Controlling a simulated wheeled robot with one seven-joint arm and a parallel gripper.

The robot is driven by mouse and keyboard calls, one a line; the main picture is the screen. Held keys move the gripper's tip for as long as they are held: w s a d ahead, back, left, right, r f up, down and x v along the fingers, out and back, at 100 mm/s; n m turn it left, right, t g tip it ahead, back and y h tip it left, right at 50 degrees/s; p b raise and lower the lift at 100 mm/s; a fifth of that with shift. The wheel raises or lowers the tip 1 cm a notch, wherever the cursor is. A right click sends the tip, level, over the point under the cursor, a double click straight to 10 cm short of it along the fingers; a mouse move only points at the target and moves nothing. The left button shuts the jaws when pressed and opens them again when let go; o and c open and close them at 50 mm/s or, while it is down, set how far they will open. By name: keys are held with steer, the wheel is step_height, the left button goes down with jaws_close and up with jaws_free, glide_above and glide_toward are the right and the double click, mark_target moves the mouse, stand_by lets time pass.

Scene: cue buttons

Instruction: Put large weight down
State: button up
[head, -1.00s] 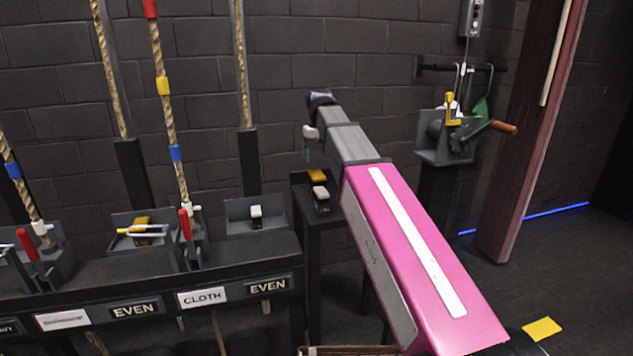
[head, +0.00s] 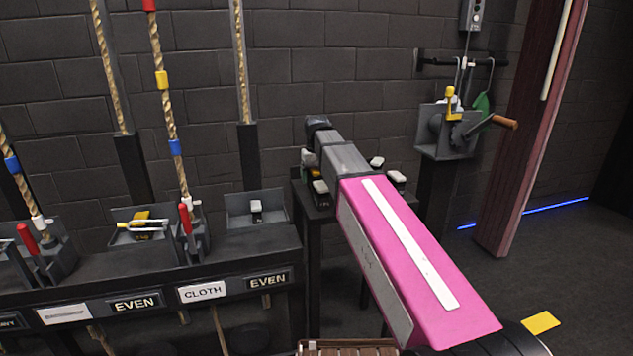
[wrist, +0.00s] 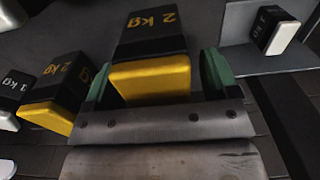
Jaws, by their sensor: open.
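A large black weight with a yellow end, marked 2 kg (wrist: 150,78), stands between the green-padded fingers of my gripper (wrist: 156,84) in the wrist view. The jaws are open around it, with a finger at either side. Whether the weight rests fully on the surface below is hard to tell. A second 2 kg weight with a yellow end (wrist: 52,100) is just left of the gripper. In the head view my gripper is mostly hidden at the far end of the arm, over a dark stand (head: 313,240).
White-ended weights (head: 377,162) also sit on the stand. Right in the wrist view, a tray (wrist: 235,22) holds a white-ended weight (wrist: 281,36). In the head view, a rack with ropes and label plates (head: 204,290) is left, and a crank device (head: 445,135) is right.

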steer(key=shift+f, duration=0.4)
jaws_close()
steer(key=shift+r, duration=0.15)
